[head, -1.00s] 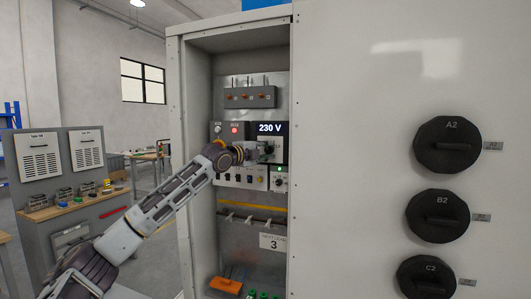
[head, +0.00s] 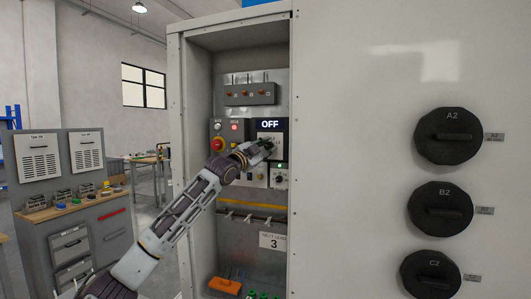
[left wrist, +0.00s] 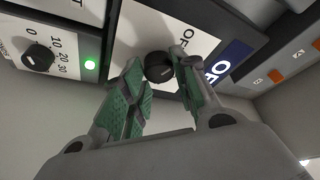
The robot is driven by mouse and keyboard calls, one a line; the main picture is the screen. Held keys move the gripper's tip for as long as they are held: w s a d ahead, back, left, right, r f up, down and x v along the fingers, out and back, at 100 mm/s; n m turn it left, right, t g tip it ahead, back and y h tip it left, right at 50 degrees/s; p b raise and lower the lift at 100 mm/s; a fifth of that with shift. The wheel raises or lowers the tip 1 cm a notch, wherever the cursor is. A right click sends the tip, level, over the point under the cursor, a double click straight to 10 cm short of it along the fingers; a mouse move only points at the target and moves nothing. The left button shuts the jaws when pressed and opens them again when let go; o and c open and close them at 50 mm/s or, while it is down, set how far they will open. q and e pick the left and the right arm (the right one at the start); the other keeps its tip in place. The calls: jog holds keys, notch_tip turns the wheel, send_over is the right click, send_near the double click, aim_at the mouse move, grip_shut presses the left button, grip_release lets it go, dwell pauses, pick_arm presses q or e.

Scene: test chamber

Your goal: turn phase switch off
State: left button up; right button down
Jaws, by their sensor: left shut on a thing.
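The phase switch is a round black knob (left wrist: 159,66) on a white plate in the left wrist view, with a dark display beside it. The display (head: 270,125) above the switch reads OFF in the head view. My left gripper (head: 264,147) reaches into the open cabinet and covers most of the knob there. In the left wrist view the green-padded fingers of my left gripper (left wrist: 159,61) stand on either side of the knob, shut on it. My right gripper is not in view.
A red stop button (head: 218,144) sits left of the switch, and a small dial (head: 280,179) with a green light below it. The cabinet's left side wall (head: 198,230) and the large front panel (head: 350,180) with black round handles bound the opening.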

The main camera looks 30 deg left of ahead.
pick_arm(q)
jog(key=shift+f+n+b, duration=0.25)
jog(key=shift+n+b, duration=0.05)
jog(key=shift+n, duration=0.4)
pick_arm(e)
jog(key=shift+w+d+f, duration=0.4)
pick_arm(q)
jog(key=shift+y, duration=0.3)
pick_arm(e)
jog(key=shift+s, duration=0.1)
pick_arm(q)
jog(key=o, duration=1)
jog(key=shift+r, duration=0.1)
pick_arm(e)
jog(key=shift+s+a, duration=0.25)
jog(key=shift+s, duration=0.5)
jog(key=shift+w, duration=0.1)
pick_arm(q)
jog(key=shift+r, duration=0.1)
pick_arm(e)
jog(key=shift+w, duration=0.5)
